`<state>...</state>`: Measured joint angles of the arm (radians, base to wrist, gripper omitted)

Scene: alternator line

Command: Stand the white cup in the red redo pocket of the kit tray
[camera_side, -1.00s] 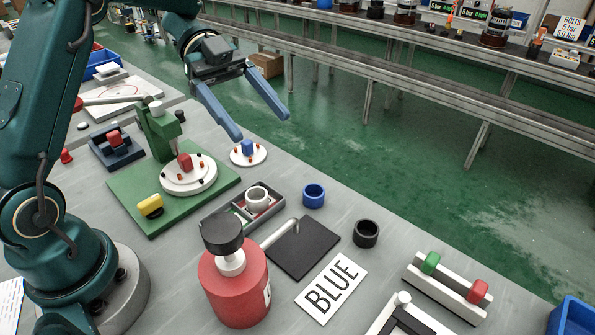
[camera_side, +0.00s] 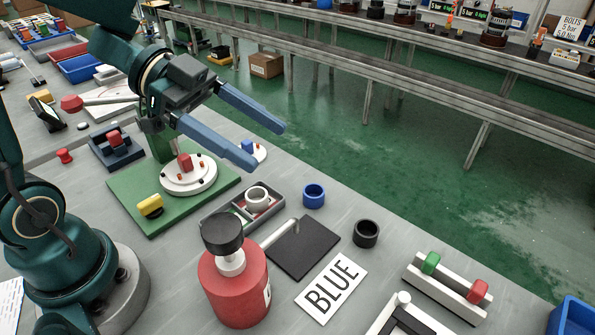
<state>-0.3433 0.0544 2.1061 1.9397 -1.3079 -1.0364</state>
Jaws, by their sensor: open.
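The white cup (camera_side: 257,197) stands upright in the red-floored pocket of the grey kit tray (camera_side: 283,203), at the middle of the bench. Red floor shows around its base.
A blue cup (camera_side: 314,196) and a black cup (camera_side: 366,233) stand right of the tray. A red bottle (camera_side: 234,287) stands in front, beside a dark plate (camera_side: 303,248) and a BLUE card (camera_side: 331,288). A green fixture (camera_side: 129,192) is to the left.

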